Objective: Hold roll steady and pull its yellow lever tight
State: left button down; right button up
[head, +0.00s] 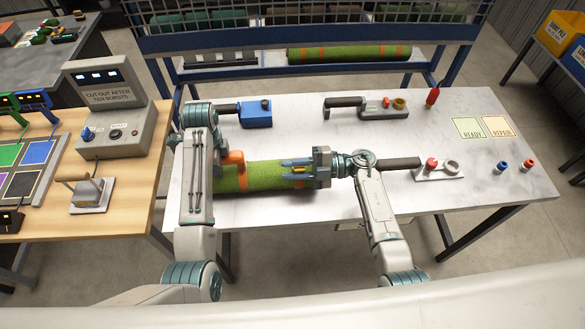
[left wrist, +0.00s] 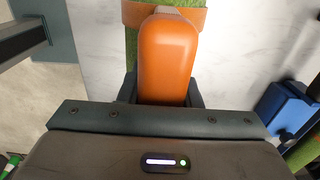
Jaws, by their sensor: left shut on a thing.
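A green turf roll (head: 262,178) with orange bands lies across the marble-topped table. In the left wrist view, my left gripper (left wrist: 165,94) is shut on an orange rounded handle (left wrist: 168,55) above an orange band on the roll. That handle also shows in the head view (head: 234,157), beside my left arm. My right gripper (head: 296,164) reaches in from the right over the roll's right part, its blue-grey fingers pointing left.
A blue tool (head: 257,113) and a grey tool (head: 382,107) lie at the table's back. A white-based fixture with a red knob (head: 437,169) stands right of my right gripper. READY (head: 467,130) and REPAIR (head: 497,126) cards lie at right.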

jog(key=shift+d, duration=0.1)
jog(key=d, duration=1.1)
jog(key=shift+d, duration=0.4)
